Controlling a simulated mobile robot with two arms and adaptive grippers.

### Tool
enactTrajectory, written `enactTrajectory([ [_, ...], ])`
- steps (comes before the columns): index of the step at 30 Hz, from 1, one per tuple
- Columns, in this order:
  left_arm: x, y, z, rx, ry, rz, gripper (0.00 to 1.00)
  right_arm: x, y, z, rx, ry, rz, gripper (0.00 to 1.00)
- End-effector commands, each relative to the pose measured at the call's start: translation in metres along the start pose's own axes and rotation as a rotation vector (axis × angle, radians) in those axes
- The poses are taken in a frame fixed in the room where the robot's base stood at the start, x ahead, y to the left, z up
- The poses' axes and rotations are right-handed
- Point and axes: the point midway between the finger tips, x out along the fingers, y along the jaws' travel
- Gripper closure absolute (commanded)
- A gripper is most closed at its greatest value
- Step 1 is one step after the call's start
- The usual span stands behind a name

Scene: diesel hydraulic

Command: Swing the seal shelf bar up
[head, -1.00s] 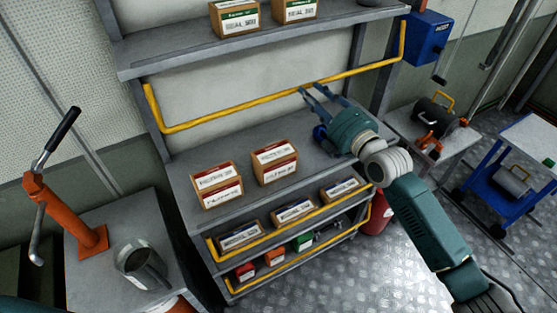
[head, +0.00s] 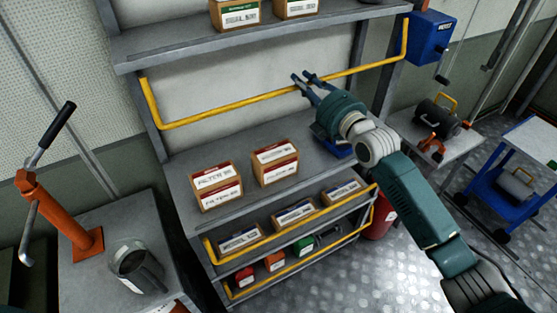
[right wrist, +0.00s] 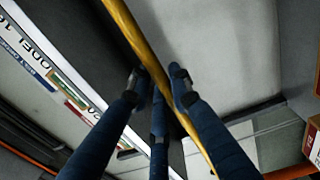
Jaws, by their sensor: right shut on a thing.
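The seal shelf bar is a yellow rail (head: 225,108) with upturned ends. It hangs low across the front of the rack, below the upper shelf (head: 250,38) that carries brown boxes with green-banded labels. My right gripper (head: 304,78) reaches it right of its middle, with the fingertips extending past the rail. In the right wrist view the yellow bar (right wrist: 145,50) runs diagonally between the dark blue fingers (right wrist: 158,82), and the gripper is shut on it. My left gripper is not in view.
Brown filter boxes (head: 215,187) stand on the middle shelf below the bar. Lower shelves have their own yellow bars (head: 285,228). An orange lever pump (head: 60,215) and a metal jug (head: 137,265) stand at left. A blue box (head: 431,37) hangs at right.

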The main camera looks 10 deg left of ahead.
Motion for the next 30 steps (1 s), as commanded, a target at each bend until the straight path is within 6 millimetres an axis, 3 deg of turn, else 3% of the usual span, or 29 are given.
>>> enactTrajectory([
  [1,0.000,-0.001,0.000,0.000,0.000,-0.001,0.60,-0.001,-0.010,0.001,0.001,-0.001,-0.018,0.93],
  [2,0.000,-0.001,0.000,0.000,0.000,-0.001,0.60,-0.001,-0.010,0.001,0.001,-0.001,-0.019,0.83],
  [3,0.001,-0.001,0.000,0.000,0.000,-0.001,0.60,-0.001,-0.011,0.001,0.001,-0.001,-0.020,0.88],
  [10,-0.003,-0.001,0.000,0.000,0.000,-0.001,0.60,-0.004,-0.011,0.001,0.001,-0.002,-0.025,0.88],
  [24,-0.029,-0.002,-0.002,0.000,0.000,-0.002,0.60,-0.033,0.002,0.002,0.000,-0.004,-0.028,0.87],
  [30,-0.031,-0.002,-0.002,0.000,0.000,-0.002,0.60,-0.037,0.003,0.002,0.001,-0.003,-0.026,0.87],
])
